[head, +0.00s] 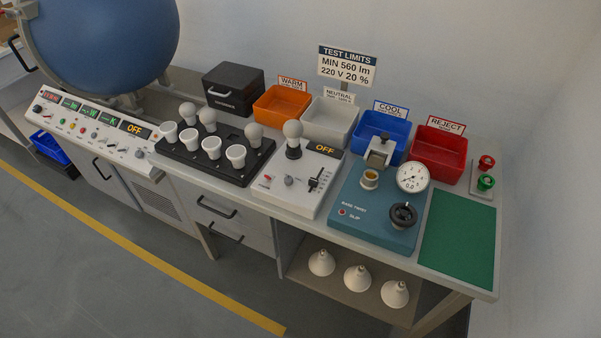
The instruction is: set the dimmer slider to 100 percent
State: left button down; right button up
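The dimmer slider (315,184) is a dark lever on the sloped white control box (291,193) in the middle of the bench. Its scale marks are too small to read, so its setting cannot be told. A round knob (289,181) and a red button or lamp sit left of it. A white bulb (293,138) stands upright in a socket on the same box, and the box's display (324,149) reads OFF. Neither of my grippers is in view.
Left of the box is a black tray (184,153) with several bulbs. Right of it is the blue base-twist tester (375,231) with a gauge and knob. Orange, grey, blue and red bins stand behind. A green mat (458,247) at the right is clear.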

aim_at(313, 182)
jog(key=u, duration=0.45)
jog(key=l+u, duration=0.1)
jog(key=u, duration=0.35)
jog(key=l+u, duration=0.1)
jog(key=u, duration=0.35)
jog(key=i+l+u, duration=0.1)
jog(key=u, duration=0.75)
jog(key=l+u, duration=0.1)
jog(key=u, duration=0.8)
jog(key=k+l+u, duration=0.15)
jog(key=u, duration=0.25)
jog(key=z, duration=0.45)
jog(key=k+l+z, duration=0.1)
jog(key=z, duration=0.8)
jog(key=l+z, duration=0.15)
jog(key=z, duration=0.25)
jog(key=l+z, duration=0.1)
jog(key=z, duration=0.35)
jog(key=l+z, duration=0.1)
jog(key=z, duration=0.35)
jog(key=l+z, duration=0.15)
jog(key=z, duration=0.3)
jog(key=l+z, duration=0.1)
jog(key=z, duration=0.35)
